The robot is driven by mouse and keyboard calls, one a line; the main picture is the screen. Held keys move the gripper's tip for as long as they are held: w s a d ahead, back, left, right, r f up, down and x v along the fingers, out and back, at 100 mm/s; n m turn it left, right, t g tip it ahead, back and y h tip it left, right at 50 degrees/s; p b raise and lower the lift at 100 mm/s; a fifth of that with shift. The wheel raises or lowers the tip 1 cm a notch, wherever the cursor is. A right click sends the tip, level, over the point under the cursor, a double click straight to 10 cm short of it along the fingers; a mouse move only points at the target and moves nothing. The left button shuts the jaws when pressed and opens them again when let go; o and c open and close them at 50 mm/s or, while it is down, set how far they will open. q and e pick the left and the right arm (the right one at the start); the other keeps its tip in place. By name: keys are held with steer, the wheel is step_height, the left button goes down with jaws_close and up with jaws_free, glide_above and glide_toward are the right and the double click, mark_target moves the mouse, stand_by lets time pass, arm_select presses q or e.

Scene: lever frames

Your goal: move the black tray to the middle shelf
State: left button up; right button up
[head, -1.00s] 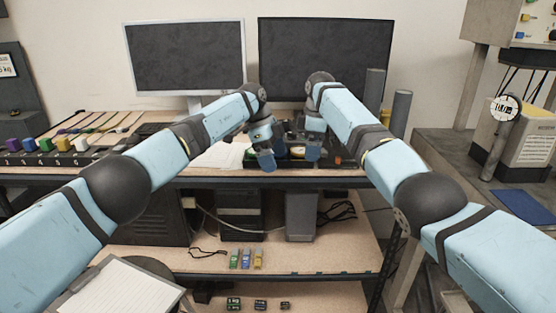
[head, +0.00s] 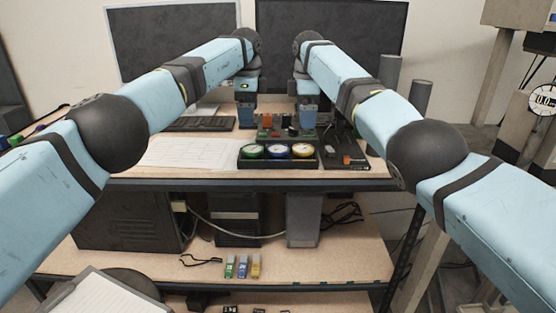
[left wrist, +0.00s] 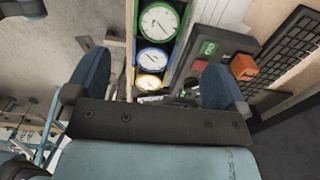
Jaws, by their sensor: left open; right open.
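The black tray (head: 278,165) lies on the tabletop near its front edge and holds three round dials with green, blue and yellow rims. It also shows in the left wrist view (left wrist: 180,48), beyond my left fingers. My left gripper (head: 246,114) is open above the table, behind and left of the tray in the head view; its spread fingers show in the left wrist view (left wrist: 155,75). My right gripper (head: 307,114) is open, behind and right of the tray. Neither appears to touch the tray. The middle shelf (head: 335,266) is below the tabletop.
A black panel with an orange block (head: 345,158) sits close right of the tray. Paper (head: 187,152) lies left, a keyboard (head: 202,124) behind it. Small coloured items (head: 242,266) stand at the middle shelf's front; a computer case (head: 238,220) is behind. The shelf's front right looks clear.

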mark_target(250, 148)
arm_select(q)
step_height(250, 148, down, 12)
steer(key=shift+f, duration=0.15)
arm_select(e)
step_height(250, 148, down, 12)
steer(key=shift+f, duration=0.2)
arm_select(q)
steer(key=c, duration=0.8)
arm_select(e)
steer(key=c, duration=0.8)
